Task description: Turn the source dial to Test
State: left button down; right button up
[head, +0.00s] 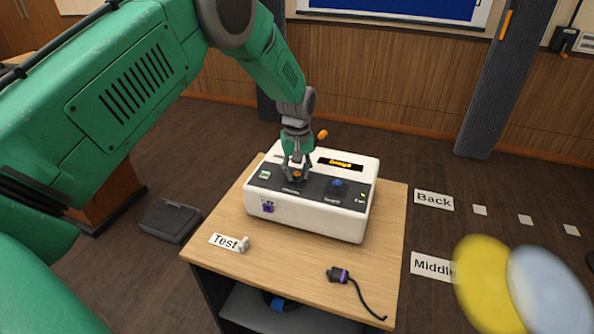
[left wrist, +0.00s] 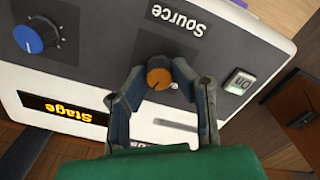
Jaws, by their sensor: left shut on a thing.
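The white console (head: 300,222) with a dark top panel stands on the wooden table. Its orange source dial (left wrist: 159,76) is under the printed word Source (left wrist: 178,19), upside down in the left wrist view. My left gripper (head: 296,174) reaches down onto the console; in the left wrist view (left wrist: 160,82) its fingers are on both sides of the dial, shut on it. The lit display (left wrist: 63,108) reads Stage. The blue dial (head: 337,183) is to the right of my gripper. My right gripper is out of view. The gripper partly hides the dial in the head view.
A black cable with a purple connector (head: 341,276) lies at the front right. Blurred yellow (head: 485,285) and pale blue shapes fill the lower right.

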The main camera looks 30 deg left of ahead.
aim_at(297, 173)
pick_arm(q)
jog(key=m, duration=0.6)
jog(key=shift+p, duration=0.4)
jog(key=shift+m, duration=0.3)
jog(key=c, duration=1.3)
grip_release()
jog(key=shift+c, duration=0.2)
jog(key=shift+r, duration=0.15)
notch_tip(297, 173, up, 12)
jog(key=shift+f, duration=0.2)
